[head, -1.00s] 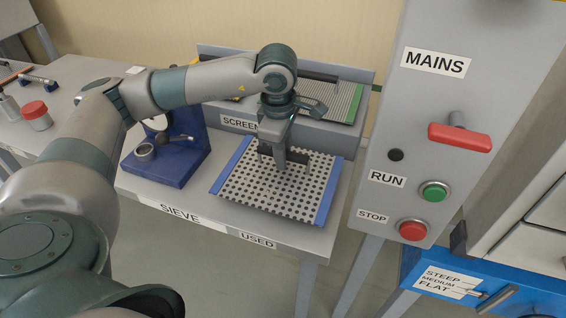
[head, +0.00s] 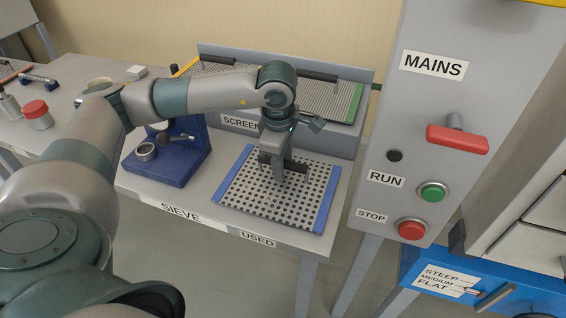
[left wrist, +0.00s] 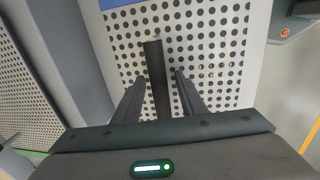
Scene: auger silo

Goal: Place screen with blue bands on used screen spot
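The perforated screen with blue bands (head: 262,206) lies flat on the bench top, just behind the USED label (head: 257,240). Its blue bands run along its left and right edges, and a dark bar handle (left wrist: 157,75) stands at its middle. My left gripper (head: 278,175) is down over the handle. In the left wrist view, the left gripper's fingers (left wrist: 158,95) stand on both sides of the handle with a gap on each side, so it looks open. The gripper hides part of the screen. My right gripper is not in view.
Behind is the SCREENS rack (head: 238,122) with other screens, one with a green band (head: 355,103). A blue sieve stand (head: 165,165) is to the left. The control panel (head: 400,120) stands close on the right, with a red mains handle (head: 457,138).

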